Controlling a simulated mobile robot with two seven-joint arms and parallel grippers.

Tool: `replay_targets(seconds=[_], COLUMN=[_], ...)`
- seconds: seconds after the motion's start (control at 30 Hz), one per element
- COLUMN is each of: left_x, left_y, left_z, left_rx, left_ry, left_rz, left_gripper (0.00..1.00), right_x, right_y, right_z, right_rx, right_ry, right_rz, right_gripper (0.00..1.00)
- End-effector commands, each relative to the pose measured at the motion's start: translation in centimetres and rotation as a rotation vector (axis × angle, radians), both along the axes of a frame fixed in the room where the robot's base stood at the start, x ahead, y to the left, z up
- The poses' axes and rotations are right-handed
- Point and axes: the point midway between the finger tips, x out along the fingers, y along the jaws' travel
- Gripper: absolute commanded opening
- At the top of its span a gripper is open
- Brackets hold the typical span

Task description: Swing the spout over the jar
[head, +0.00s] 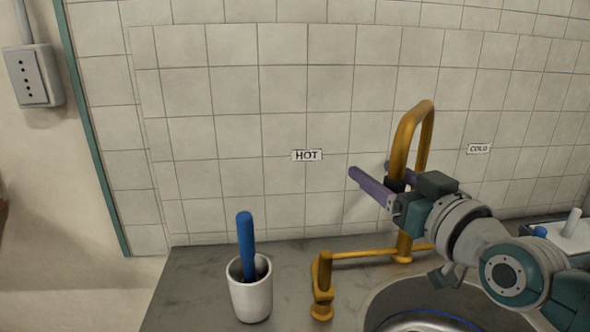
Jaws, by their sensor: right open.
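The brass spout (424,133) rises from the tap at the sink and bends over in a tall arch. My right gripper (371,169) is open, with its two purple fingers pointing left towards the tiled wall. It overlaps the lower part of the spout in the head view; I cannot tell whether it touches it. The gripper's body hides part of the riser. I cannot make out a jar for certain; a white cup (250,297) with a blue stick (246,243) in it stands on the counter at the left. My left gripper is not in view.
A brass tap handle (323,284) stands left of the spout on the grey counter (195,290). The sink (378,305), partly cut off, holds something blue-edged. HOT (307,155) and COLD (479,148) labels mark the wall.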

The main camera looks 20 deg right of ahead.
Motion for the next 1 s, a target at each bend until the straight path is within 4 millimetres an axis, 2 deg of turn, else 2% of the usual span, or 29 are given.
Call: replay_targets(seconds=[0.07, 0.67, 1.0], left_x=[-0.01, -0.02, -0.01], left_y=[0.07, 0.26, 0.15], left_z=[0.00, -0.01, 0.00], left_rx=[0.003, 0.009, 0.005], left_ry=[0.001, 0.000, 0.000], left_rz=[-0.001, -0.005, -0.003], left_gripper=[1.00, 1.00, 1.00], right_x=[-0.02, -0.04, -0.04], right_y=[0.00, 0.01, 0.01], right_z=[0.01, 0.00, 0.01], right_rx=[0.000, 0.001, 0.001], right_ry=[0.000, 0.000, 0.000], right_rz=[0.000, 0.000, 0.000], right_gripper=[0.67, 0.00, 0.00])
